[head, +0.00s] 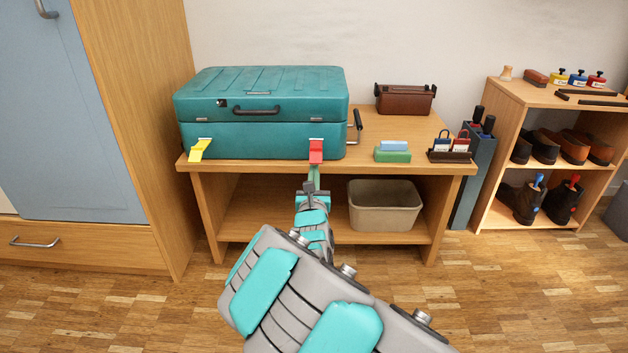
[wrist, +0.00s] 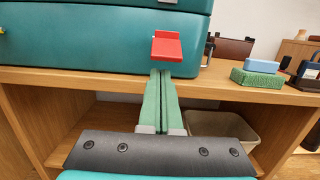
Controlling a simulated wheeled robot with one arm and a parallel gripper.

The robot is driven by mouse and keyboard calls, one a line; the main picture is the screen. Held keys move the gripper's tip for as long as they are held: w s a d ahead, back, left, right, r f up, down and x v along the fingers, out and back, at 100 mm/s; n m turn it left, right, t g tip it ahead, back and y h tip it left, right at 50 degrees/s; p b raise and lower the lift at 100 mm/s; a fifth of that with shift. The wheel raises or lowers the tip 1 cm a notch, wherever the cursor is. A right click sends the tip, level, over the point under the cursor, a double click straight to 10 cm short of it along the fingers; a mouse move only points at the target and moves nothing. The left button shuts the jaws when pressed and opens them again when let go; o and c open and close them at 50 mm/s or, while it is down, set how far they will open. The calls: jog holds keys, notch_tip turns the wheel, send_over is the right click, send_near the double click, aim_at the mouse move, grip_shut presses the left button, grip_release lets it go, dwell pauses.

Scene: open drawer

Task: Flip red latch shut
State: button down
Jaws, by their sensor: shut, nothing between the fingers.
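The red latch (head: 316,151) is on the front of the teal case (head: 235,145), toward its right end. In the wrist view the red latch (wrist: 167,48) stands out from the case face as a tilted flap, its lower edge toward me. The yellow latch (head: 200,149) is at the case's left end, also tilted outward.
The case, lid down, rests on a wooden bench (head: 410,153) whose front edge is beneath my fingers. Right of it are a green and blue block pair (head: 393,152) and a small dark rack (head: 449,156). A beige bin (head: 384,205) stands on the lower shelf.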

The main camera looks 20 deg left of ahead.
jog(key=shift+s+d+r, duration=0.15)
jog(key=shift+s+r, duration=0.15)
jog(key=shift+r, duration=0.3)
jog(key=shift+r, duration=0.15)
